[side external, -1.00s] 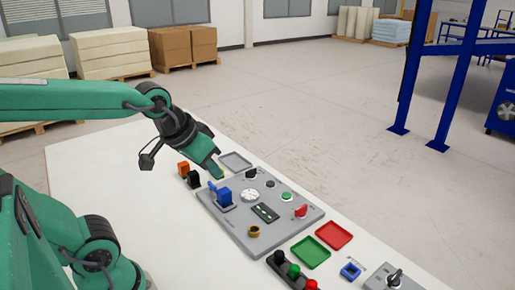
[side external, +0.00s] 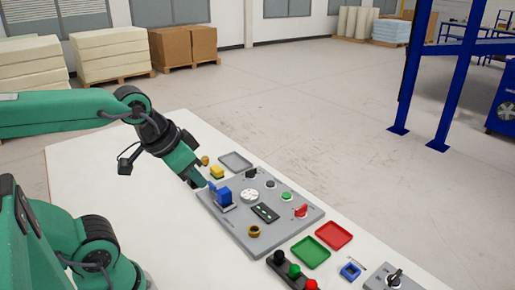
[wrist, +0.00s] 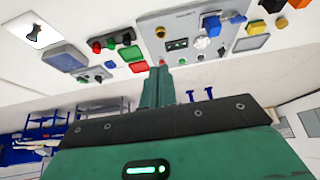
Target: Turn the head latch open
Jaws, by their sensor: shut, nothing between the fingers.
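A grey panel (side external: 282,229) lies on the white table and carries several controls. A blue block with a lever (side external: 224,195) stands at its left end; it also shows in the wrist view (wrist: 212,26). A red handle (side external: 301,210) sits on the panel's right side and a black knob (side external: 251,173) at its far edge. I cannot tell which of these is the head latch. My gripper (side external: 203,186) is shut and empty, tilted down just left of the blue block; whether it touches is unclear. Its closed fingers show in the wrist view (wrist: 157,85).
A white dial (side external: 222,196), green button (side external: 286,195) and brass ring (side external: 253,231) are on the panel. A grey tray (side external: 236,161) and yellow block (side external: 217,172) lie behind. Green (side external: 310,252) and red (side external: 333,235) trays lie to the right.

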